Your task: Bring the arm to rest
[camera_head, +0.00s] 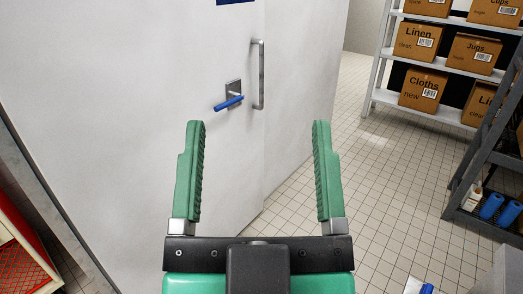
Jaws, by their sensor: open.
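My gripper (259,172) fills the lower middle of the head view. Its two green fingers stand wide apart and point away from me. Nothing is between them, so the gripper is open and empty. Beyond the fingers is a large pale door (130,110) with a blue lever handle (229,103) on a metal plate and an upright metal pull bar (258,75). The fingers appear below the lever in the picture. I cannot tell how far they are from the door, and I see no contact.
White shelves (440,65) with labelled cardboard boxes (418,39) stand at the back right. A red crate (22,245) is at the lower left. Tiled floor (370,170) between door and rack is mostly clear.

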